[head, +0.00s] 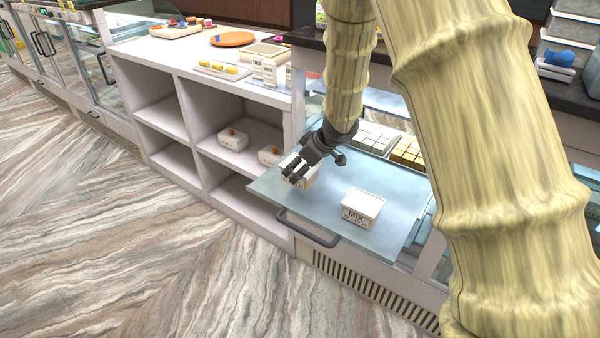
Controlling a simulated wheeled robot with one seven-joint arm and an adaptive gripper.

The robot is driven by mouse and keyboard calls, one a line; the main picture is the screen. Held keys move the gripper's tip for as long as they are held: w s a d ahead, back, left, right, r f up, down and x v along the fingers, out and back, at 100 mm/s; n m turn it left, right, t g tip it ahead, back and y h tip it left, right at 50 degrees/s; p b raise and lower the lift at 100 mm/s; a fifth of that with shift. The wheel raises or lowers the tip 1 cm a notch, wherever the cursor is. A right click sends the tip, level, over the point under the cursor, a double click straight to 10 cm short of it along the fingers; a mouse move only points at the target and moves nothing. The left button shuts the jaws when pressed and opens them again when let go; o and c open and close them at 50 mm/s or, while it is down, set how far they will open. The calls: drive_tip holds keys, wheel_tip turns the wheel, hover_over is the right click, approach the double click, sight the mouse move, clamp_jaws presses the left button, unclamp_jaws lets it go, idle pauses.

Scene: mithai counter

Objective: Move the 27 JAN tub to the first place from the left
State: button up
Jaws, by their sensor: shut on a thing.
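My gripper (297,172) is over the left part of a pale blue glass shelf (387,229) and is shut on a white tub (313,178). My fingers hide much of this tub, and I cannot read its label or tell whether it touches the glass. Another white tub (361,206) stands upright on the glass to the right. Its front label reads MIX, with smaller print that I cannot read. No date of 27 JAN is legible on either tub.
White shelving (180,92) stands to the left, with tubs in its compartments (233,139) (270,155). Its top carries boxes (268,70), a tray of yellow items (222,69) and an orange plate (232,39). Trays of sweets (408,152) lie behind the glass.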

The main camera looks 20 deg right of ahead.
drive_tip(key=shift+w, duration=0.5)
drive_tip(key=shift+f, duration=1.8)
drive_tip(key=shift+s, duration=0.1)
drive_tip(key=shift+f, duration=0.1)
drive_tip(key=o, duration=1.1)
drive_tip(key=v, duration=1.2)
drive_tip(key=shift+p, duration=0.4)
